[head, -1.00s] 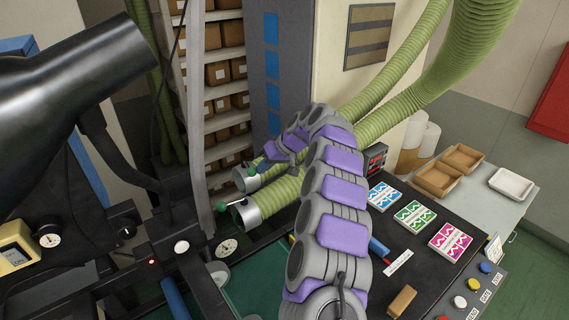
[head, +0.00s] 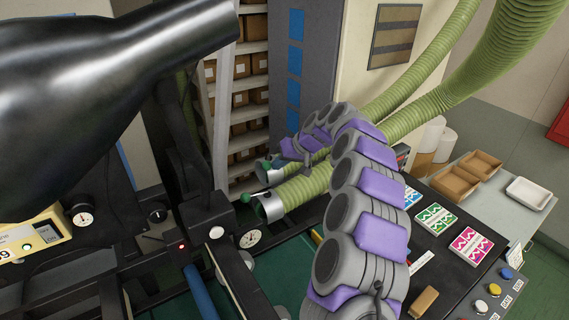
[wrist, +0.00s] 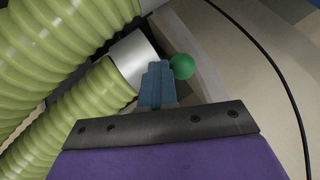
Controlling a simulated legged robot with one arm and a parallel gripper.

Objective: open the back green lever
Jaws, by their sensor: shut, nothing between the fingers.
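Two pale-green ribbed hoses end in silver collars in the head view. The back green lever (head: 266,166) is a small green ball at the back collar (head: 263,176). The front green lever (head: 245,198) stands at the nearer collar (head: 269,207). My gripper (head: 281,157) is just above and right of the back lever, partly hidden by my arm. In the wrist view, its blue fingers (wrist: 157,68) are shut and empty. A green ball (wrist: 183,66) is just right of the fingertips, seemingly the back lever's; contact is unclear. A silver collar (wrist: 134,59) lies left of the fingers.
A large black cylinder (head: 110,90) fills the upper left. Shelves with brown boxes (head: 250,95) stand behind the hoses. A black panel with colored cards (head: 433,217) and a table with trays (head: 530,192) are on the right.

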